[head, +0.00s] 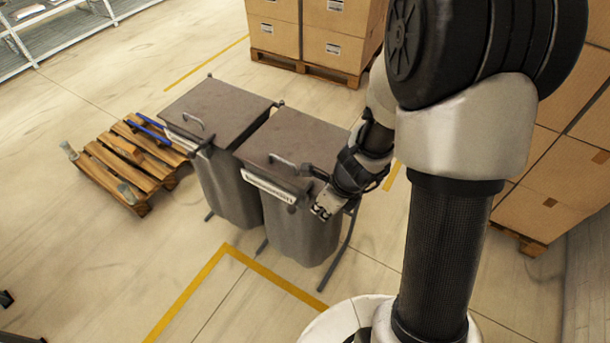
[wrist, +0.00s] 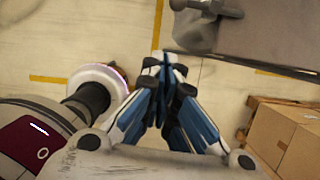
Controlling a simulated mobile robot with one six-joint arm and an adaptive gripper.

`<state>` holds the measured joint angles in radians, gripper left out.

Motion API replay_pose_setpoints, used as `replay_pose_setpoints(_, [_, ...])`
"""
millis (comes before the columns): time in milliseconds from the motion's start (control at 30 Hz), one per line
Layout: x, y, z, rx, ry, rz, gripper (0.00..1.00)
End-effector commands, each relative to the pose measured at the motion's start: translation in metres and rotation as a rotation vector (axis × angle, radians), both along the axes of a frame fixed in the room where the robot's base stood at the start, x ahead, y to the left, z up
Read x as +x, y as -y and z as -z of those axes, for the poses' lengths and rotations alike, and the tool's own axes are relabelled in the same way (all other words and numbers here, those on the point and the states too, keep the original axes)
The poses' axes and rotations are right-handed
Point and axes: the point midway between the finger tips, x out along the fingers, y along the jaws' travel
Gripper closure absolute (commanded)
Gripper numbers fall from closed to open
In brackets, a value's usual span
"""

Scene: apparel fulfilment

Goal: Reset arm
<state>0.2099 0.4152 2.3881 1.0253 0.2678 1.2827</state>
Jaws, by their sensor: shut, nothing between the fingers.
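My gripper (head: 322,207) is at the front right side of the nearer grey bin (head: 300,230) in the head view. In the wrist view my gripper (wrist: 166,72) has its blue-sided fingers brought together at the tips, with nothing held between them. The fingers point toward the floor and the bin's edge. My arm hangs down from the upper right of the head view, partly hiding the bin's right side. Whether the gripper touches the bin cannot be told.
A second lidded bin (head: 225,183) stands left of the nearer one. A broken wooden pallet (head: 125,165) lies further left. Stacked cardboard boxes (head: 325,30) stand behind, with more boxes (head: 545,180) at right. Yellow-lined floor (head: 150,270) is clear in front.

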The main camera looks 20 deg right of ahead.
Motion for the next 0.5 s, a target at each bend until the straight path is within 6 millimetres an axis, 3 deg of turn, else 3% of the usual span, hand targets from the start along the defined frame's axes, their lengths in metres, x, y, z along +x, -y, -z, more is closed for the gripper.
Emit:
replay_pose_setpoints(267, [0.001,-0.002,-0.005,-0.003,0.014,-0.033,1.00])
replay_pose_setpoints(367, [0.003,-0.011,-0.024,-0.022,0.068,-0.171,1.00])
replay_pose_setpoints(500, [-0.004,-0.034,-0.074,-0.097,0.202,-0.562,1.00])
